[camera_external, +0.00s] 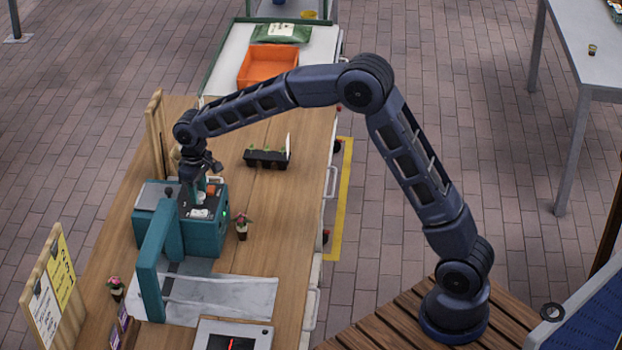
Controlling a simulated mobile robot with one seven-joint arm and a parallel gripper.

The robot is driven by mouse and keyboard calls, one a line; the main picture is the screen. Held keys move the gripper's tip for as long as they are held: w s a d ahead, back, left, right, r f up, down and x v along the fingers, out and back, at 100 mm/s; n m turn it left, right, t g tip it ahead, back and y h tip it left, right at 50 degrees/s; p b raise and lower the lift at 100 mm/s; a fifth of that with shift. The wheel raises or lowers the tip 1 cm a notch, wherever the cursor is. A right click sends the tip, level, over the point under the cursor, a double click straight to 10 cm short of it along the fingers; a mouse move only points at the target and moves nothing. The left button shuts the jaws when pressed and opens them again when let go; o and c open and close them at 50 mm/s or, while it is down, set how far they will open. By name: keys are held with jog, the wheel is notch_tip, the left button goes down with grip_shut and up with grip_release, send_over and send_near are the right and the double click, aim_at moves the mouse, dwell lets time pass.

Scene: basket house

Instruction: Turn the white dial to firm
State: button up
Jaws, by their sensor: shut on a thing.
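A teal machine (207,238) stands on the wooden bench (285,205) at the left. Its top panel carries small white and orange parts (200,213). My gripper (197,187) points down over this panel, at the machine's top. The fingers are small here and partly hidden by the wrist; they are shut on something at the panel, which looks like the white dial. The dial's marks and the setting it points to are too small to read. A teal upright arm (151,262) of the machine stands in front of the panel.
A black seedling tray (266,160) and an orange crate (267,66) lie farther back. A small potted plant (242,227) stands close to the machine's right side. A wooden board (157,135) stands behind the machine. The bench right of the machine is mostly clear.

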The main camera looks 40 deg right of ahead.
aim_at(199, 194)
jog(key=shift+m, duration=0.5)
jog(key=o, duration=1)
notch_tip(199, 194, up, 11)
jog(key=shift+d, duration=0.1)
dwell(0.3)
